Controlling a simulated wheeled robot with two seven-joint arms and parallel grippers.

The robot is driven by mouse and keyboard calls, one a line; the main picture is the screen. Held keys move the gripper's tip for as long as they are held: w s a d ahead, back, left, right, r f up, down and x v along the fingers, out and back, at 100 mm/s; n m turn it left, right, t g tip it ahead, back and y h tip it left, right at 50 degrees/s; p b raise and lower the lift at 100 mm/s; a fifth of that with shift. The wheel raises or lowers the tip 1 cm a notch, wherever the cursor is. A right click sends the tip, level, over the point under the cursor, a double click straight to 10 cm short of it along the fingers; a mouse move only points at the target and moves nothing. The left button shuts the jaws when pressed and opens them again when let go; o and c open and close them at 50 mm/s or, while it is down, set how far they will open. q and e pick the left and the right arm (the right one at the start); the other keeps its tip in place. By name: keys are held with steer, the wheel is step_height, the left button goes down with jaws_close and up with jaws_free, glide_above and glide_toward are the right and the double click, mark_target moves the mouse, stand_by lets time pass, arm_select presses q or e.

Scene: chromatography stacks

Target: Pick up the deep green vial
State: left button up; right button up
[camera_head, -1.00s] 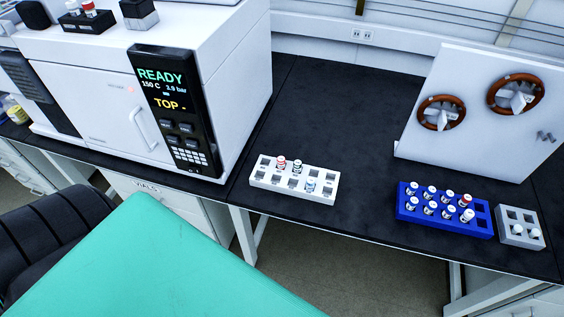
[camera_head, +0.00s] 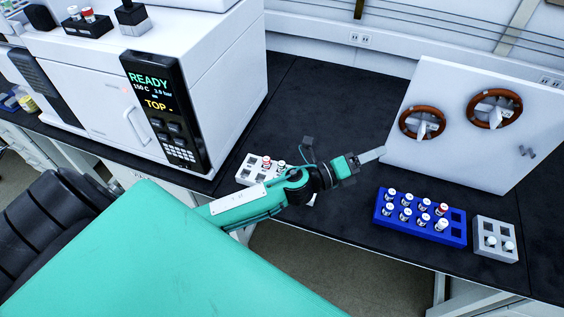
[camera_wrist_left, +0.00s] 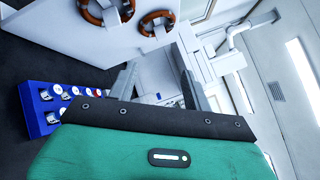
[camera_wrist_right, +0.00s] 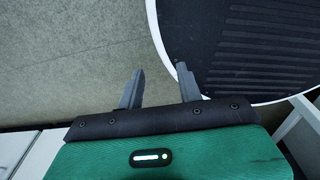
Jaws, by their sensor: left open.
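I cannot make out a deep green vial by colour; the vials are small and mostly show only caps. A white rack (camera_head: 246,171) holds a red-capped vial (camera_head: 266,162) and another vial beside it, and my left arm covers much of the rack. A blue rack (camera_head: 450,238) holds several white-capped vials and a red-capped vial (camera_head: 442,209). My left gripper (camera_head: 374,155) is open and empty above the bench, between the two racks and near the white panel. My right gripper (camera_wrist_right: 160,68) is open and empty over the floor, away from the racks.
A grey rack (camera_head: 496,254) with two white-capped vials stands right of the blue rack. An upright white panel (camera_head: 458,135) with two brown rings stands behind them. The white instrument (camera_head: 220,85) fills the left. The black bench (camera_head: 325,105) is clear behind my left arm.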

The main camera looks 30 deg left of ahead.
arm_select(q)
steer(key=s+d+m+g+h, duration=0.1)
steer(key=d+m+g+h, duration=0.3)
steer(key=m+g, duration=0.55)
steer(key=m+g+y+b, duration=0.3)
steer(key=m+g+y, duration=0.4)
steer(key=m+y, duration=1.1)
glide_above(282, 163)
steer(key=f, duration=0.5)
steer(key=f+m+h, duration=0.1)
steer(key=f, duration=0.5)
steer(key=d+f+h, duration=0.1)
steer(key=f, duration=0.5)
steer(key=shift+s+f+m+t, duration=0.2)
steer(key=shift+s+m+t, duration=0.05)
steer(key=shift+s+m, duration=0.1)
steer(key=f, duration=0.1)
steer(key=f+b, duration=0.1)
steer(key=f, duration=0.1)
steer(key=a+f+b, duration=0.1)
steer(key=f, duration=0.1)
steer(key=shift+w+f, duration=0.15)
steer(key=shift+w, duration=0.1)
steer(key=shift+c, duration=0.7)
steer(key=c, duration=0.9)
arm_select(e)
step_height(282, 163, down, 5)
steer(key=shift+w+f, duration=0.1)
